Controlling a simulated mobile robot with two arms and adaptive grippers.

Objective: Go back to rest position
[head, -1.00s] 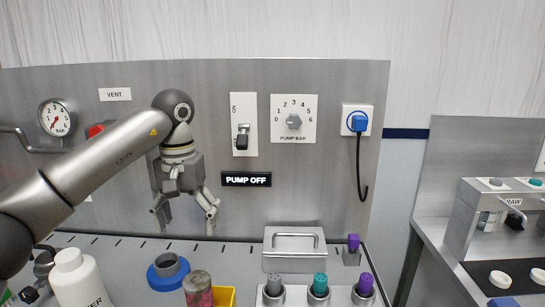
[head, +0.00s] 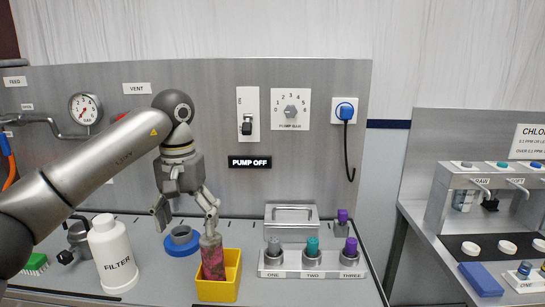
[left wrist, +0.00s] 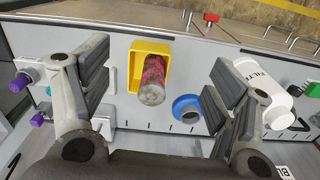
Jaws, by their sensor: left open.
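My left gripper (head: 185,214) is open and empty, pointing down above the bench in front of the steel panel. Its two fingers stand wide apart in the left wrist view (left wrist: 160,95). My right gripper is not in view. In the head view one left fingertip overlaps the top of a reddish jar-like cylinder (head: 213,262) in a yellow bin (head: 226,292). The left wrist view shows the cylinder (left wrist: 153,82) lying partly in the yellow bin (left wrist: 134,68), apart from both fingers.
A white FILTER bottle (head: 112,256), a blue ring (head: 182,242), a lidded steel box (head: 292,218) and a rack with three capped items (head: 312,272) stand on the bench. The panel carries a gauge (head: 86,109), a switch and a dial. A second bench (head: 420,225) stands at right.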

